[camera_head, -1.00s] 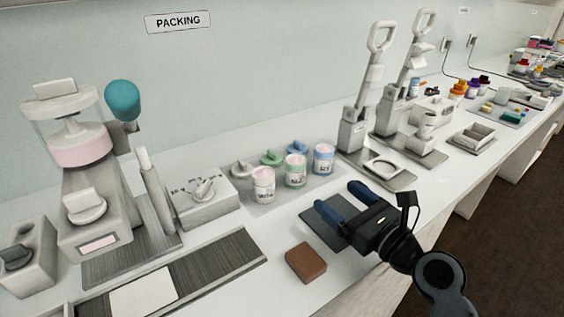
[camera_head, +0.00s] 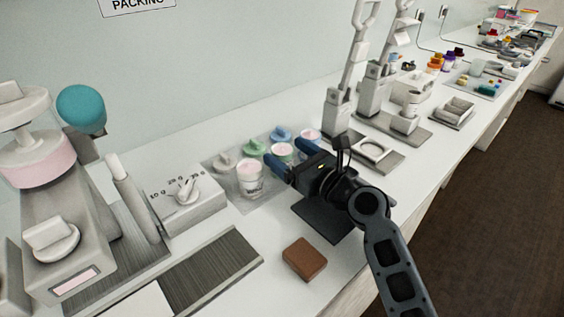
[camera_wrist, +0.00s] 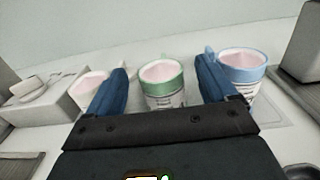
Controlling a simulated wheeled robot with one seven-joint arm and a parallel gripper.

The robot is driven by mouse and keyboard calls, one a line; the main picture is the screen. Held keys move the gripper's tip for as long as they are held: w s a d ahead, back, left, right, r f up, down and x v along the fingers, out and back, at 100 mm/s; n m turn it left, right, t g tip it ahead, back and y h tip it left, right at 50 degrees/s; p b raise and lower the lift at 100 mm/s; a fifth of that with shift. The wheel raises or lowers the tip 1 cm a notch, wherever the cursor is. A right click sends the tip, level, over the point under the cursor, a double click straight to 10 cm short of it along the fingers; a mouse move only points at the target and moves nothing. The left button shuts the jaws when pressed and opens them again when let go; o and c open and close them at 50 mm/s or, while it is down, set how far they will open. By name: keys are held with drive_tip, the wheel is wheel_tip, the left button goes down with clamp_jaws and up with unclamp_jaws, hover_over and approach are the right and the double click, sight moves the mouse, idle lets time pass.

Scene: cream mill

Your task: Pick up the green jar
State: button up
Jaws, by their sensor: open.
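The green jar (camera_wrist: 162,83) has a green rim, a white labelled side and pink content. In the wrist view it stands upright between the two blue fingers of my gripper (camera_wrist: 163,85), which are open on either side of it. In the head view the green jar (camera_head: 283,152) stands just beyond the fingertips of my gripper (camera_head: 288,163), partly hidden by them. A white jar (camera_head: 250,178) stands to its left and a blue-rimmed jar (camera_wrist: 241,68) to its right. I cannot tell whether the fingers touch any jar.
Loose lids, including a green lid (camera_head: 255,147) and a blue lid (camera_head: 281,133), lie behind the jars on a light mat. A dark mat (camera_head: 322,220) and a brown block (camera_head: 304,259) lie in front.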

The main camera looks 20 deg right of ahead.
drive_tip(key=shift+w+a, duration=0.15)
drive_tip(key=shift+w, duration=0.3)
drive_tip(key=c, duration=1.2)
drive_tip(key=shift+r, duration=0.1)
